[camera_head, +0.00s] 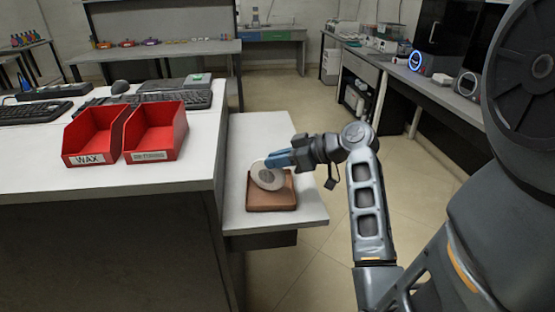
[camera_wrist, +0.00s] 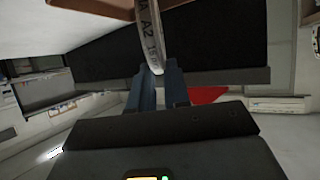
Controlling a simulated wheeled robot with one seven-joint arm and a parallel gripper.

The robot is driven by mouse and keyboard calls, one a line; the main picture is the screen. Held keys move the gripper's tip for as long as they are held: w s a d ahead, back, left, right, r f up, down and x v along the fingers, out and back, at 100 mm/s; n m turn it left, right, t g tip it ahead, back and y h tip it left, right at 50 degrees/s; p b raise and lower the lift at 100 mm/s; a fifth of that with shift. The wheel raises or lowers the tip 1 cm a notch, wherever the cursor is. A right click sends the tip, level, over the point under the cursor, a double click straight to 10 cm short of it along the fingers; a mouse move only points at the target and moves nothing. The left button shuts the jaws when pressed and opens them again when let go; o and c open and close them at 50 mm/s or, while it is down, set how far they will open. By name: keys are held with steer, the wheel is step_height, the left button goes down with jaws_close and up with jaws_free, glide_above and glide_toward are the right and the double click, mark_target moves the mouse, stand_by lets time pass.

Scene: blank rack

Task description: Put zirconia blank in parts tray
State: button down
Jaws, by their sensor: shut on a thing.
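The zirconia blank (camera_head: 266,177) is a white disc held upright, edge-on to my gripper, over a brown, shallow tray-like piece (camera_head: 284,198) on the low white side table. In the wrist view the blank's printed rim (camera_wrist: 150,42) reads "A2" and rises from between the fingertips. My gripper (camera_head: 272,161) reaches in from the right and is shut on the blank's upper edge; its blue fingers (camera_wrist: 158,80) also show in the wrist view. The brown piece (camera_wrist: 108,8) appears at the top there. I cannot tell whether the blank touches it.
Two red bins stand on the higher white desk to the left, one labelled WAX (camera_head: 92,138), the other (camera_head: 154,134) with a label I cannot read surely. Keyboards (camera_head: 175,101) lie behind them. The side table (camera_head: 262,125) is bare behind the brown piece.

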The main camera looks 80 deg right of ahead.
steer(key=shift+f, duration=0.2)
steer(key=shift+f, duration=0.2)
steer(key=c, duration=1.1)
jaws_free()
steer(key=shift+r, duration=0.15)
steer(key=d+b+v, duration=0.1)
steer(key=v, duration=1.1)
steer(key=shift+a, duration=0.45)
